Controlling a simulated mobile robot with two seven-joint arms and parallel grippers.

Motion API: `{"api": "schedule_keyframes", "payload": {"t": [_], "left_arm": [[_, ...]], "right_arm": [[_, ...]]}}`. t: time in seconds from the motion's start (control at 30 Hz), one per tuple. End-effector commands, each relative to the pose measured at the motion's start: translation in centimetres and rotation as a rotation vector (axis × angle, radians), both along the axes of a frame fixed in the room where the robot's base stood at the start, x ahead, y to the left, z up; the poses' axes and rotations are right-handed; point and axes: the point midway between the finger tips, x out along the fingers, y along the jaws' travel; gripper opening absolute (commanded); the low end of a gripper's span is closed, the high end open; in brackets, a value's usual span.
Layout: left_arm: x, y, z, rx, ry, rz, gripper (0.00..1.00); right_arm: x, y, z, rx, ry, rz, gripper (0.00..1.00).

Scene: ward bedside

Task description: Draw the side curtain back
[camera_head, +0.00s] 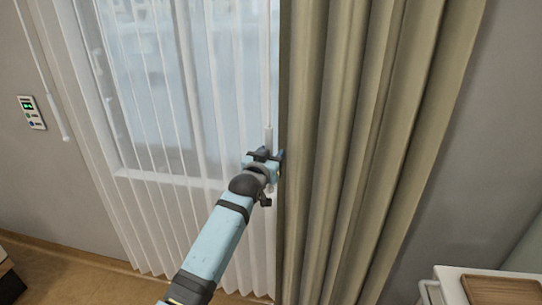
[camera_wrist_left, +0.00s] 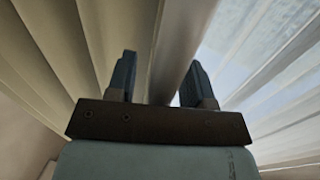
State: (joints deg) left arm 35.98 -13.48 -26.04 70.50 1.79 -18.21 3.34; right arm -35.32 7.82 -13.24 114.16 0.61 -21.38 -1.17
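The beige side curtain (camera_head: 350,150) hangs in deep folds right of the window, and its folds also fill the left of the left wrist view (camera_wrist_left: 60,50). Its left edge is a dark vertical strip. A thin white wand (camera_head: 268,135) with a thicker lower end hangs just left of that edge. My left gripper (camera_head: 268,156) is at the wand's lower end, close to the curtain's edge. In the left wrist view its two fingers (camera_wrist_left: 160,82) stand apart, with the curtain's edge region behind the gap. No contact can be made out. My right gripper is out of view.
White sheer slats (camera_head: 150,210) cover the window on the left. Another white wand (camera_head: 63,125) hangs there, beside a wall panel (camera_head: 31,112) with a green display. A white cabinet (camera_head: 450,285) with a brown tray (camera_head: 500,290) stands at the lower right.

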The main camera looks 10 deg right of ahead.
Motion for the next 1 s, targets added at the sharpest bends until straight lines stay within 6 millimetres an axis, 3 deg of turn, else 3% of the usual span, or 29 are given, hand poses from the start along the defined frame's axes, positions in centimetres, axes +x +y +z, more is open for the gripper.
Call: {"api": "schedule_keyframes", "payload": {"t": [0.37,0.8,1.0], "left_arm": [[-1.1,0.7,-0.2,0.0,0.0,0.001,0.47],[-9.2,5.2,-0.3,-0.001,0.0,0.0,0.47],[-11.5,6.4,-0.1,0.0,0.0,0.0,0.47]], "right_arm": [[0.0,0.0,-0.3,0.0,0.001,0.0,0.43],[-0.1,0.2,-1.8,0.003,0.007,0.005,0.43],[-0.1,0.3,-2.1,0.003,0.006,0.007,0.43]]}}
